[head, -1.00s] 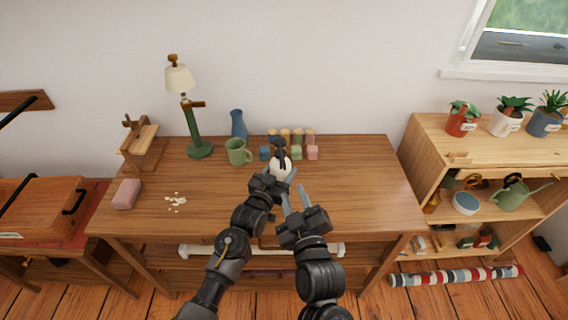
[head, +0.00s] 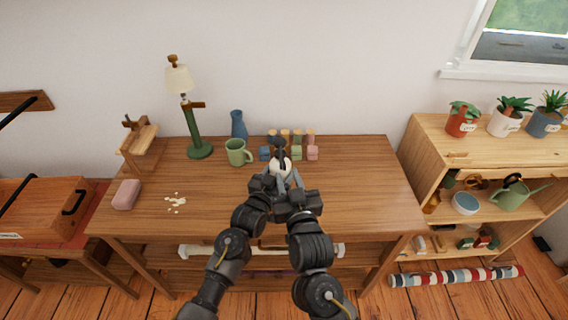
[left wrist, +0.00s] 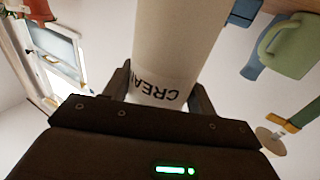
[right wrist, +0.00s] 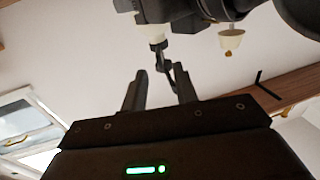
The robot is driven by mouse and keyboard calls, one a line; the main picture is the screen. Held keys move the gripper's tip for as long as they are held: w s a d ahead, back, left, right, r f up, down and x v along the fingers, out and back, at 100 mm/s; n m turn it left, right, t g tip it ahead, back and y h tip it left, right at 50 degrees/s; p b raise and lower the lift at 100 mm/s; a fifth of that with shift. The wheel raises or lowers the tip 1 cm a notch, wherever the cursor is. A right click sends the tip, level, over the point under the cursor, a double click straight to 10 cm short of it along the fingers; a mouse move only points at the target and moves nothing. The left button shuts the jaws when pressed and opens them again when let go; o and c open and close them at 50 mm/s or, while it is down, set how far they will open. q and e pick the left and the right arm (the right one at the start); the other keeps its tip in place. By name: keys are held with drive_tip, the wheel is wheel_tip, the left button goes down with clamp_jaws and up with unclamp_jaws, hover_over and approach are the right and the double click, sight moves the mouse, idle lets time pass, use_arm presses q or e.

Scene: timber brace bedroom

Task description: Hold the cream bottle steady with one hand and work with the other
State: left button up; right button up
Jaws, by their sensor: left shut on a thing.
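The cream bottle (head: 281,164) is a pale bottle with a dark top, near the back middle of the desk. In the left wrist view the cream bottle (left wrist: 175,40) shows black lettering. My left gripper (left wrist: 160,92) is shut on it, one finger on each side. My right gripper (head: 291,183) is close by on the right. In the right wrist view, which is upside down, my right gripper (right wrist: 160,88) has its fingers apart with nothing clamped between them. The bottle's dark pump top (right wrist: 160,50) shows beyond the fingertips, and it looks apart from them.
Behind the bottle stand several small coloured jars (head: 297,152). A green mug (head: 236,153), a blue vase (head: 239,125) and a green lamp (head: 196,140) stand to the left. A pink block (head: 127,194) and pale crumbs (head: 175,202) lie farther left. The desk's right side (head: 365,190) is clear.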

sight(285, 168)
drive_tip(key=x, duration=0.6)
clamp_jaws()
